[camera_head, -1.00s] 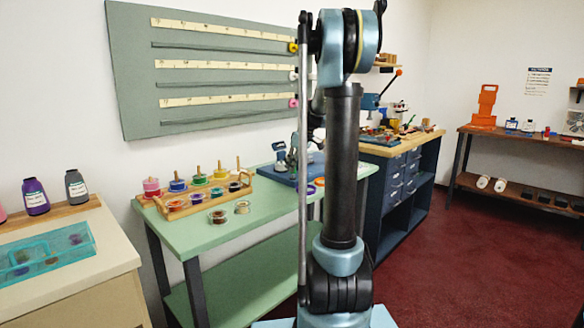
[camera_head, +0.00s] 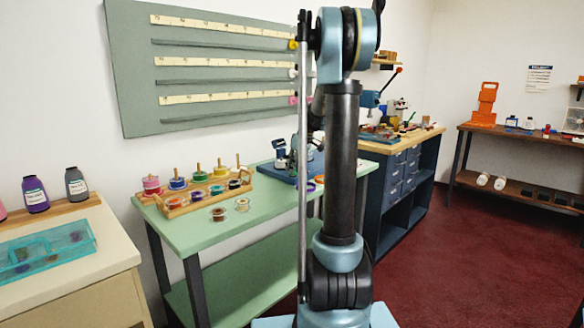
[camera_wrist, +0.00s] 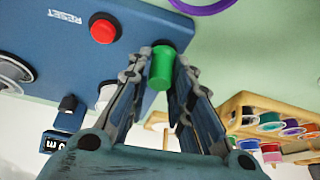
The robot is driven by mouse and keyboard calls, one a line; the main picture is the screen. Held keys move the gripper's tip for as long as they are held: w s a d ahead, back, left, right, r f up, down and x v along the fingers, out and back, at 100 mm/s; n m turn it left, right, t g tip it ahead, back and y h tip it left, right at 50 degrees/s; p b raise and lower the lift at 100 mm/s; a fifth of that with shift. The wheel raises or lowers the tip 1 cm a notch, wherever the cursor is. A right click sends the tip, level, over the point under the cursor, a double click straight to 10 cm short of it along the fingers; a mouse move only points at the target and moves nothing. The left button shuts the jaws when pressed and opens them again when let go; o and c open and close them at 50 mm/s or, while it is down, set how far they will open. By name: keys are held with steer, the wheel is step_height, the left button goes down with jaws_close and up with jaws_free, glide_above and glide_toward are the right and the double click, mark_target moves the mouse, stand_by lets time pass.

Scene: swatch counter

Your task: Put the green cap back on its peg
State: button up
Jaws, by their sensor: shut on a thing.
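The green cap (camera_wrist: 162,68) is a small bright green cylinder in the wrist view. My gripper (camera_wrist: 161,58) is shut on it, with a finger on each side. The cap shows over the edge of a blue device (camera_wrist: 150,14) with a red button; I cannot tell whether it touches the device. A white cylinder (camera_wrist: 104,98) is partly hidden by the left finger. I cannot tell which part is the cap's peg. In the head view the blue device (camera_head: 288,173) stands on the green table, and my arm hides the gripper and the cap.
A wooden rack (camera_head: 180,212) of colored spools stands on the green table (camera_head: 225,228); it also shows at the right of the wrist view (camera_wrist: 243,103). A purple ring (camera_wrist: 203,5) lies near the device.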

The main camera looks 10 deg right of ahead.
steer(key=shift+f, duration=0.25)
steer(key=o, duration=0.9)
steer(key=shift+o, duration=0.2)
steer(key=shift+r, duration=3.5)
